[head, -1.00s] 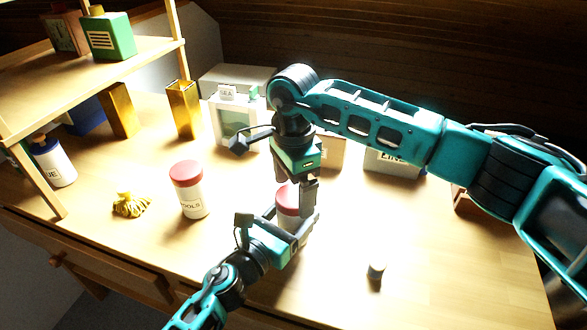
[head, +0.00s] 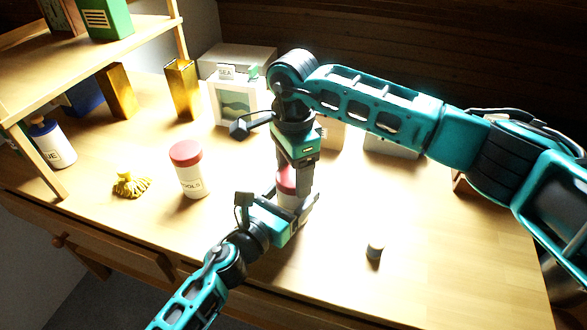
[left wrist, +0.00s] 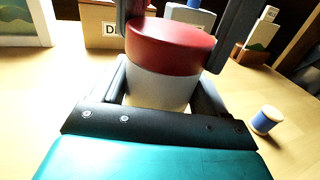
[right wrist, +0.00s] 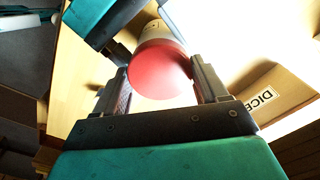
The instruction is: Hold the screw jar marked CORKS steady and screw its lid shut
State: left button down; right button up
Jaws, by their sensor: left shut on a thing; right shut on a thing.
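The held screw jar has a white body (left wrist: 160,90) and a red lid (left wrist: 170,45); its label is out of sight in all views. The lid also shows in the head view (head: 286,182) and the right wrist view (right wrist: 160,72). It sits on top of the body and looks level. My left gripper (head: 292,208) is shut around the white body from the near side, low over the table. My right gripper (head: 291,180) points down from above, its fingers shut on either side of the red lid. The fingers partly hide the jar in the head view.
A second red-lidded white jar (head: 188,170), its label partly readable, stands to the left. A yellow crumpled thing (head: 130,184) lies further left. Boxes line the back; a shelf (head: 90,60) rises left. The right table is mostly clear.

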jog(key=shift+c, duration=0.5)
jog(key=m, duration=0.9)
jog(key=shift+m, duration=0.3)
jog(key=m, duration=0.3)
jog(key=shift+m, duration=0.4)
jog(key=m, duration=0.4)
jog(key=shift+m, duration=0.4)
jog(key=o, duration=1.2)
notch_tip(320, 180, up, 12)
